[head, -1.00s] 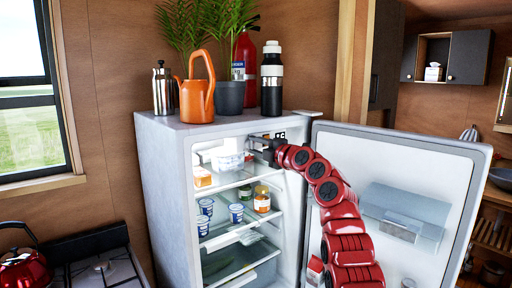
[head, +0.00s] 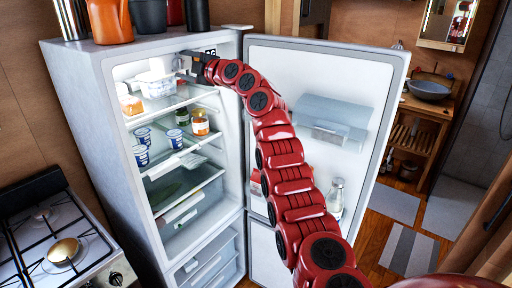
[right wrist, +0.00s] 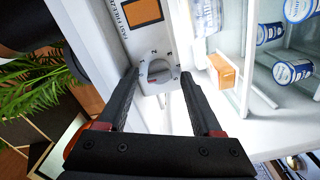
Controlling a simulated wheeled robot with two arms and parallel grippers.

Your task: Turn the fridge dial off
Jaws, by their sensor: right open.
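The fridge (head: 90,95) stands open, its door (head: 335,75) swung out to the right. The fridge dial (right wrist: 158,72) is a light round knob with numbers around it, on a panel with an orange display, in the right wrist view. My right gripper (right wrist: 160,76) is open, with one dark finger on each side of the dial; I cannot tell whether they touch it. In the head view my right gripper (head: 188,64) is at the top of the fridge interior and hides the dial. My left gripper is out of view.
Below the gripper, shelves hold blue-and-white cups (head: 143,136), jars (head: 200,123) and an orange-and-white box (head: 131,105). An orange pitcher (head: 109,20) and other items stand on the fridge top. A stove (head: 45,235) is at the left.

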